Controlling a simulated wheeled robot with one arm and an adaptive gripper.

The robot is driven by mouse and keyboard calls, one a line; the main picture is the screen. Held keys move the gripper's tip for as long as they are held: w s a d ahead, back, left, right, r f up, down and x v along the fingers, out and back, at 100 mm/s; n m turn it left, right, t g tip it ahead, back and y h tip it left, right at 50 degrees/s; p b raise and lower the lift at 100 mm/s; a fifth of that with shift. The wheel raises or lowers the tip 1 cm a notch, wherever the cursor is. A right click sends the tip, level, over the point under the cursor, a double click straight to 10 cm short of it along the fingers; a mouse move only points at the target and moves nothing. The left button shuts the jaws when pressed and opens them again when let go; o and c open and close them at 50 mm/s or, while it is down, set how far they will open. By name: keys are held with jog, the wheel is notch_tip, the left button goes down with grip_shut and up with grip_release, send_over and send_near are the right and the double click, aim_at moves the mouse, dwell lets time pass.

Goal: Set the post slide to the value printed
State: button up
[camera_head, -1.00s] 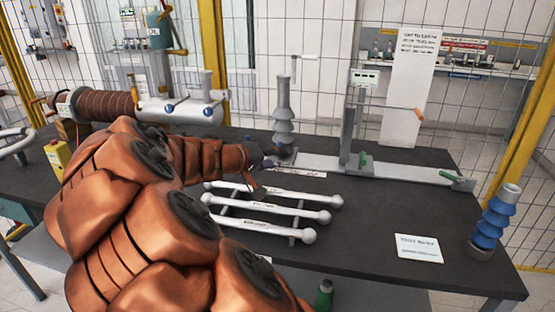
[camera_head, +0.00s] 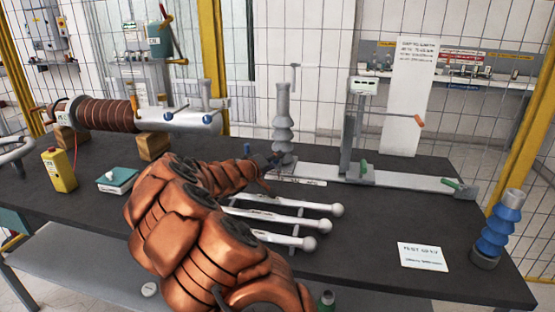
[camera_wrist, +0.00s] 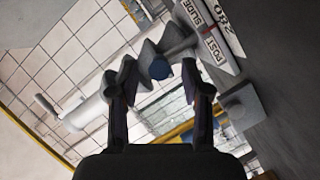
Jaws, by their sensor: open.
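The slide rail (camera_head: 410,181) is a pale bar along the back right of the dark table. A grey post (camera_head: 350,135) with a small display (camera_head: 364,86) and an orange handle (camera_head: 418,121) stands on it. Green handles (camera_head: 363,167) sit at the post's foot and at the rail's right end. A grey ribbed insulator (camera_head: 283,125) stands at the rail's left end. My gripper (camera_head: 272,161) is beside its foot. In the wrist view my gripper (camera_wrist: 160,95) is open, and the rail's label (camera_wrist: 212,42) reads POST SLIDE, with a partly cut number beside it.
White rods (camera_head: 290,222) lie on a rack in front of the rail, partly behind my arm. A printed card (camera_head: 422,257) and a blue insulator (camera_head: 498,230) are at the right. A yellow box (camera_head: 59,170) and teal box (camera_head: 117,181) are at the left.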

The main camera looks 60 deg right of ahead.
jog(key=shift+x, duration=1.45)
jog(key=shift+c, duration=0.4)
grip_shut()
